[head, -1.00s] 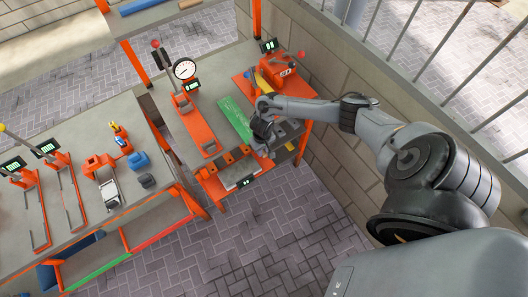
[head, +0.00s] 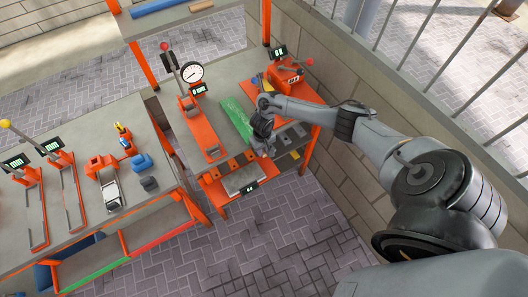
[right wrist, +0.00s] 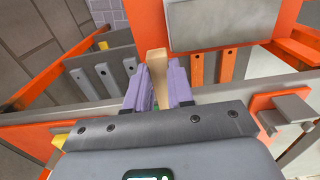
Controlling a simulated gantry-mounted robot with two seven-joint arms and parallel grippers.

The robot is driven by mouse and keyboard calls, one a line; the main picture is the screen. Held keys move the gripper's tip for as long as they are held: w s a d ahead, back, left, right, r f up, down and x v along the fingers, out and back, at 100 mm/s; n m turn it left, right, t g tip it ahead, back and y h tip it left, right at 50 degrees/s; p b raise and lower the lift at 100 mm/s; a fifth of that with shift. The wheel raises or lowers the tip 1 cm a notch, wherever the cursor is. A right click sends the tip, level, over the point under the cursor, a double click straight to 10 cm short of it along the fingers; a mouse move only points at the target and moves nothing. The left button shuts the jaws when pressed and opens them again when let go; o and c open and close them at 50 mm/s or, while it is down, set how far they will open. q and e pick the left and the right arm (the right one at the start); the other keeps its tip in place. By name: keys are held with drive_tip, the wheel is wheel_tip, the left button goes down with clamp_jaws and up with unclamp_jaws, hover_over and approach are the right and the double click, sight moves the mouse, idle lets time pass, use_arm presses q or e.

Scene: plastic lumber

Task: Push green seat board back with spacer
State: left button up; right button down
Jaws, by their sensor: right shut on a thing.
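The green seat board (head: 236,118) lies on the bench, between the long orange fixture and my right arm. My right gripper (head: 266,150) is over the bench's front edge, close to the near end of the board. In the right wrist view, its purple fingers (right wrist: 157,95) are shut on a tan spacer (right wrist: 157,68), which sticks out past the fingertips. The green board does not show clearly in the right wrist view, so I cannot tell whether the spacer touches it. My left gripper is not in view.
An orange device (head: 286,75) sits at the back right. Grey slotted trays (head: 291,137) are right of my gripper. A second bench (head: 85,125) stands on the left.

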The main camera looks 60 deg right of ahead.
drive_tip(key=shift+w+d+b, duration=0.45)
drive_tip(key=shift+w+b, duration=0.2)
drive_tip(key=shift+w, duration=0.25)
drive_tip(key=shift+w+d+b, duration=0.45)
drive_tip(key=shift+w+b, duration=0.15)
drive_tip(key=shift+w, duration=0.25)
drive_tip(key=shift+s+a+r+p, duration=0.2)
drive_tip(key=shift+s+p, duration=0.2)
drive_tip(key=shift+p, duration=0.35)
drive_tip(key=shift+s+a+f+p, duration=0.1)
drive_tip(key=shift+s+a+p, duration=0.15)
drive_tip(key=shift+s+p, duration=0.3)
drive_tip(key=shift+s+a+f+p, duration=0.1)
drive_tip(key=shift+s+a+p, duration=0.25)
drive_tip(key=shift+p, duration=0.3)
drive_tip(key=shift+s+d, duration=0.1)
drive_tip(key=shift+r+p, duration=0.95)
drive_tip(key=shift+p, duration=0.15)
wheel_tip(320, 180, up, 4)
drive_tip(key=p, duration=0.5)
drive_tip(key=shift+r, duration=0.1)
